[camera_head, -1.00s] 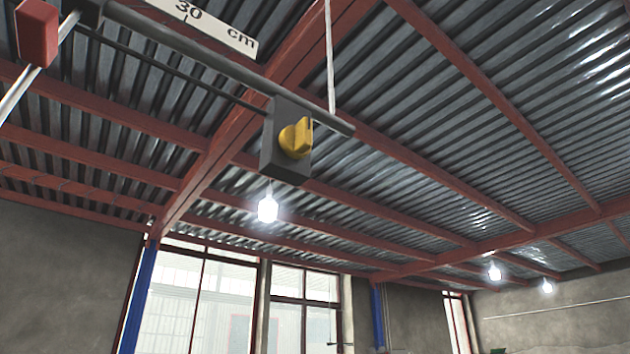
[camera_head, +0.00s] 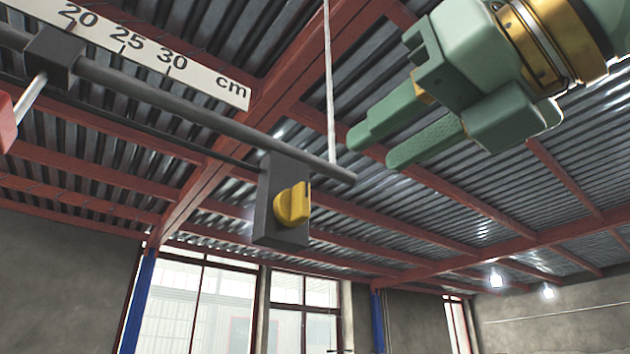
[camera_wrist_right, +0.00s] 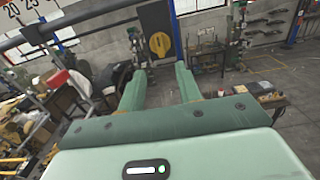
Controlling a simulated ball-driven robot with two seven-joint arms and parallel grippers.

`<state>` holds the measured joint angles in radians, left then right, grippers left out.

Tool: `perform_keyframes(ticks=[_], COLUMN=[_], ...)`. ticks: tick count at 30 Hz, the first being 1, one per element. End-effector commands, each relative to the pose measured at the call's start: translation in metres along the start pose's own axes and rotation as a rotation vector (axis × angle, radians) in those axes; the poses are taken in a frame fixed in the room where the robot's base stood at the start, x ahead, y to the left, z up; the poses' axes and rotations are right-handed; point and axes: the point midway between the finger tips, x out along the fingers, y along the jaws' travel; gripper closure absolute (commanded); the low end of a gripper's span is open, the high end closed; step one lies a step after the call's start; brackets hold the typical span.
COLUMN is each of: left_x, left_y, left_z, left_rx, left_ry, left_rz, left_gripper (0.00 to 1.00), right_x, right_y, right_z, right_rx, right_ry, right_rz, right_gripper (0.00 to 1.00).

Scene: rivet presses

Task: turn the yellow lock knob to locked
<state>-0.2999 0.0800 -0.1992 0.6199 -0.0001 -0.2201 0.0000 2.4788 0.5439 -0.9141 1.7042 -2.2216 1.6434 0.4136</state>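The yellow lock knob (camera_head: 292,205) sits on the face of a dark grey box (camera_head: 266,215) at the end of a dark rail, in the middle of the head view. Its grip ridge looks upright. My right gripper (camera_head: 370,148) is to the right of the knob and higher in the picture, apart from it, its two green fingers parted with nothing between them. In the right wrist view the knob (camera_wrist_right: 159,45) shows ahead, beyond the gap between the open fingers (camera_wrist_right: 160,80). My left gripper is not in view.
The dark rail (camera_head: 200,120) runs above the box, with a white centimetre scale (camera_head: 140,50) alongside. A red part (camera_head: 6,122) on a metal rod is at the left edge. A thin pale cord (camera_head: 330,80) hangs at the rail's end. The wrist view shows cluttered benches farther off.

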Motion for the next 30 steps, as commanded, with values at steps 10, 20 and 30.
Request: perform_keyframes(ticks=[10,20,30], left_x=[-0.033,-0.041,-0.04], left_y=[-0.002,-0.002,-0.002], left_z=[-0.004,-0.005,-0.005], left_rx=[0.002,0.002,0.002], left_ry=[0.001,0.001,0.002], left_rz=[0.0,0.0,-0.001], left_gripper=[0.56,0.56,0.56], right_x=[0.084,0.111,0.111], right_y=[0.001,0.001,0.0], right_z=[0.003,0.001,0.0], right_rx=[0.0,0.0,0.0], right_ry=[0.004,0.0,0.0], right_rz=[0.002,0.002,0.002], right_gripper=[0.66,0.66,1.0])
